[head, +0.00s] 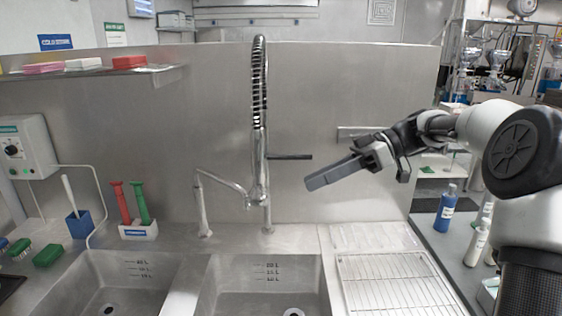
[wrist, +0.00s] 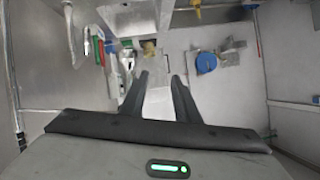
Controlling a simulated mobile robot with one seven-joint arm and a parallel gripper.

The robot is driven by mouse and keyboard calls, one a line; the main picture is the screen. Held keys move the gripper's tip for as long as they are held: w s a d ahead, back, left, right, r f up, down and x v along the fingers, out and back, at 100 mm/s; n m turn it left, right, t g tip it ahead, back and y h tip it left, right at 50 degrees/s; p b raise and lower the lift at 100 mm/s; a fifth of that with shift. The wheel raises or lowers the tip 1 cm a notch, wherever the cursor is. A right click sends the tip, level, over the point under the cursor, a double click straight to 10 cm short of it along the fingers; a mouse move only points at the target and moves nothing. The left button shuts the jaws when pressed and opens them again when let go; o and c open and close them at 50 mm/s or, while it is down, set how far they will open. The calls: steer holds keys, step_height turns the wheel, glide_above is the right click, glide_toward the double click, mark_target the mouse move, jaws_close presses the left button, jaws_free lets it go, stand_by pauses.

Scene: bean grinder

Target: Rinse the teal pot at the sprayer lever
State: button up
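I cannot make out a teal pot in either view. The sprayer (head: 258,130) is a tall metal tap with a coiled spring hose, standing behind the sinks in the head view. Its lever (head: 290,156) is a dark horizontal bar pointing right from the sprayer. My gripper (head: 310,184) is to the right of the sprayer and a little below the lever, apart from both, above the counter. In the wrist view my gripper (wrist: 161,75) has its two dark fingers spread with a gap between them and nothing held.
Two sink basins, left (head: 110,285) and right (head: 265,285), lie below the sprayer. A wire drying rack (head: 395,285) is right of them. A brush holder (head: 138,230) stands back left. Bottles, one blue (head: 446,208), stand on the right-hand counter. A shelf (head: 90,77) juts from the wall.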

steer(key=w+d+r+n+t+y, duration=0.15)
steer(key=w+d+n+y, duration=0.35)
steer(key=d, duration=0.5)
steer(key=p, duration=0.2)
glide_toward(265, 157)
steer(key=shift+m, duration=0.3)
steer(key=a, duration=0.5)
steer(key=shift+w+a+f, duration=0.2)
steer(key=shift+a, duration=0.05)
steer(key=shift+c, duration=0.5)
jaws_close()
steer(key=shift+b, duration=0.35)
